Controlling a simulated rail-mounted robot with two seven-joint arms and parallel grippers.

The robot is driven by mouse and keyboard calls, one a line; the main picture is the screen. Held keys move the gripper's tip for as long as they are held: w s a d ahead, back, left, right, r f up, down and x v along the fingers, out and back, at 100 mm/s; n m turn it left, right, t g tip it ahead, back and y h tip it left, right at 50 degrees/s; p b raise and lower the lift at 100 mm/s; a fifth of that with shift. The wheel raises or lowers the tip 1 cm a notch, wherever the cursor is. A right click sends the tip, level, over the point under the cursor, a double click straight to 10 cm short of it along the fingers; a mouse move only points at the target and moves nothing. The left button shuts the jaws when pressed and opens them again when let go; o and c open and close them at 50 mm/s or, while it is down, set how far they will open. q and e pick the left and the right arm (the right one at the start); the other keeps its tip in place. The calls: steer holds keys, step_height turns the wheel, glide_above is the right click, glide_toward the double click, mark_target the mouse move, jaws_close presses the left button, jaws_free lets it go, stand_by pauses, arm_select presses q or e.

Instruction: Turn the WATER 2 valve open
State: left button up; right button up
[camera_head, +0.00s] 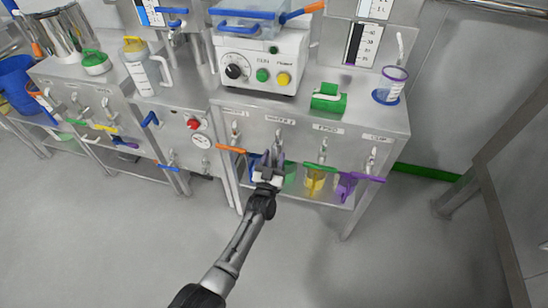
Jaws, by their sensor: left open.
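The WATER 2 valve (279,136) is a metal tap under its label on the front of the right-hand steel cabinet (352,121). My left gripper (269,163) is open at the lower part of this valve, with its fingers pointing up toward the cabinet. The gripper covers the valve's lower end and its lever, so I cannot tell how the lever is turned or whether the fingers touch it. My right gripper is not in view.
Neighbouring valves have an orange lever (231,149) to the left, and a green lever (319,167) and a purple lever (366,178) to the right. Coloured containers, including a yellow one (314,182), stand below. The floor (140,240) in front is clear.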

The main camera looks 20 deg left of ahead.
arm_select(q)
steer(key=shift+s, duration=0.1)
steer(key=shift+s+p, duration=0.25)
steer(key=shift+p, duration=0.05)
steer(key=p+v, duration=0.4)
steer(key=v, duration=0.9)
steer(key=shift+f, duration=0.2)
